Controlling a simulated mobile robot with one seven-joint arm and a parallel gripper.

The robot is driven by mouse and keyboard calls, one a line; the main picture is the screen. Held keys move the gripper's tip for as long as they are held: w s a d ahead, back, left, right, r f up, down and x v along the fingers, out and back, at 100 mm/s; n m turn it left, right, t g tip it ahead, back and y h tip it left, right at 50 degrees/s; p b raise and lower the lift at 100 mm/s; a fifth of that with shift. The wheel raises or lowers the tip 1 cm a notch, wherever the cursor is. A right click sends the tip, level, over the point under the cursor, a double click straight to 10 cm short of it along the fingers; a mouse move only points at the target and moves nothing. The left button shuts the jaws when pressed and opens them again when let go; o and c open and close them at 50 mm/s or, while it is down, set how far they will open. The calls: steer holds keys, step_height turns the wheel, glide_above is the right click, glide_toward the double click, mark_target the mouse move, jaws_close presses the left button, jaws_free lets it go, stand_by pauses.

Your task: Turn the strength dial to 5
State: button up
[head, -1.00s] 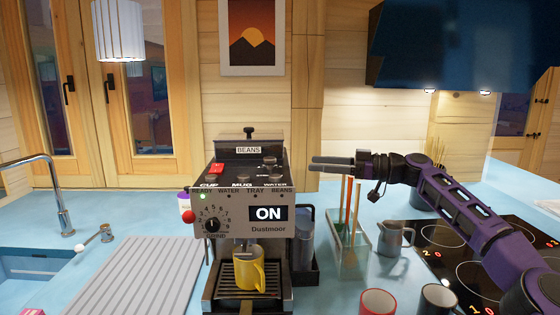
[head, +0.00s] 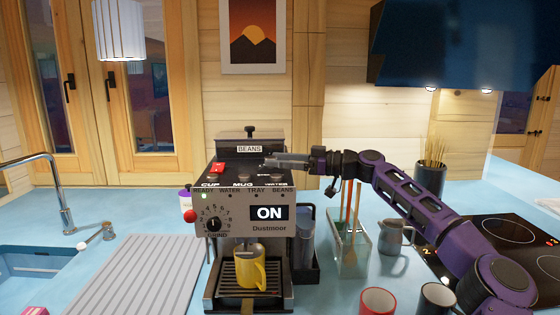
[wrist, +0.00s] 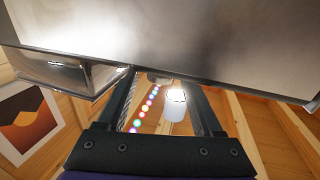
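The grey coffee machine (head: 270,236) stands on the counter, its ON display lit. A round black dial (head: 213,224) with numbers around it is on the front at left. The label below it appears to read GRIND. Its pointer looks roughly upward, but the exact number is too small to read. My gripper (head: 264,163) reaches in from the right over the machine's top, near the controls above the CUP, MUG and WATER labels. In the wrist view its two fingers (wrist: 160,82) are spread with nothing between them. A large metal surface, probably the machine, is close by (wrist: 190,35).
A red knob (head: 190,216) sticks out at the machine's left side. A yellow mug (head: 251,272) stands under the spout. A ribbed drainboard (head: 135,275) lies left.

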jaws_close()
steer(key=shift+f+b, duration=0.1)
steer(key=shift+b, duration=0.25)
steer(key=shift+s+f+m+t+b, duration=0.15)
steer(key=shift+m+t+b, duration=0.35)
steer(key=shift+b, duration=0.75)
steer(key=t+b, duration=0.1)
steer(key=b, duration=0.1)
steer(key=m+t+h+b, duration=0.1)
steer(key=b, duration=0.2)
steer(key=shift+s+m+t+h, duration=0.15)
steer(key=shift+m+t+h, duration=0.15)
steer(key=shift+t, duration=0.1)
steer(key=shift+s+a+m+t+h+b, duration=0.2)
steer(key=shift+m+t+h+b, duration=0.25)
steer(key=shift+t+b, duration=0.4)
steer(key=shift+r+m+t+h+b, duration=0.3)
steer(key=shift+m+t+h+b, duration=0.05)
steer(key=shift+m+t+b, duration=0.1)
